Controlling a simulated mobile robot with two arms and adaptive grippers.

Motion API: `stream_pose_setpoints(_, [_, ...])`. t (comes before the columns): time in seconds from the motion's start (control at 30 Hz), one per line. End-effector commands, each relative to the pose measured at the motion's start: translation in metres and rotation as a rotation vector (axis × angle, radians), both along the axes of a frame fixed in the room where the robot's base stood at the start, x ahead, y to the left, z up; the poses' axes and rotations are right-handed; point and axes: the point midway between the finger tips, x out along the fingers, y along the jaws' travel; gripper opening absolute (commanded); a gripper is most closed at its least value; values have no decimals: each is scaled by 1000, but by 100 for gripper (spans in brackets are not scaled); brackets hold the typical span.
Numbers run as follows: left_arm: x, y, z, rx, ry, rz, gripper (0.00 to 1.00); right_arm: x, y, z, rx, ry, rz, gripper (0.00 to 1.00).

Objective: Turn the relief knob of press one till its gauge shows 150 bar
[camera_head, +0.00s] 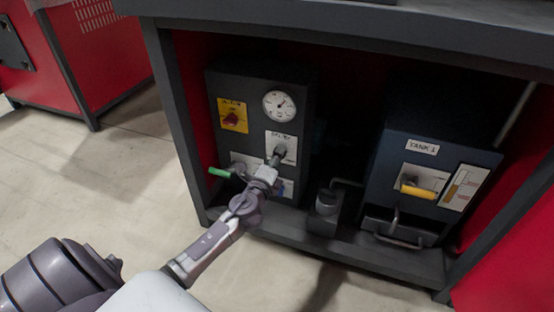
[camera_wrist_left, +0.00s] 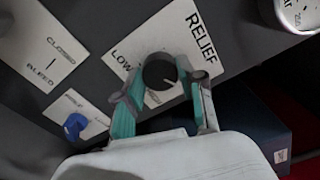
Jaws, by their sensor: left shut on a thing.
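The relief knob (camera_wrist_left: 160,70) is a round black knob with a light pointer line, on a white plate (camera_wrist_left: 190,32) marked RELIEF and LOW. My left gripper (camera_wrist_left: 161,88) is shut on it, one finger on each side. In the head view my left gripper (camera_head: 276,160) reaches the plate on the dark press panel (camera_head: 252,85) and mostly hides the knob. The round white gauge (camera_head: 279,105) sits just above the plate; its dark needle shows, but the numbers are too small to read. The gauge's edge also shows in the wrist view (camera_wrist_left: 300,14). My right gripper is not in view.
A red switch (camera_head: 232,118) on a yellow plate is left of the gauge. A green handle (camera_head: 219,172) sticks out lower left, and a blue knob (camera_wrist_left: 75,125) is near my left gripper. The TANK 1 unit (camera_head: 385,160) with a yellow handle (camera_head: 417,191) stands right.

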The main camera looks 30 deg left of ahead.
Motion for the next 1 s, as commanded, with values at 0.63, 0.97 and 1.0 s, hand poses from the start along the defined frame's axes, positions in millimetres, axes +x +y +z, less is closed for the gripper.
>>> stream_pose_setpoints(0.63, [0,1,-1,-78,-16,3,4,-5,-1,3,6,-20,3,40])
stream_pose_setpoints(0.97, [0,1,-1,-77,-17,2,64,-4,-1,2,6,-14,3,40])
stream_pose_setpoints(1.0, [0,1,-1,-77,-17,2,64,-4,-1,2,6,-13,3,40])
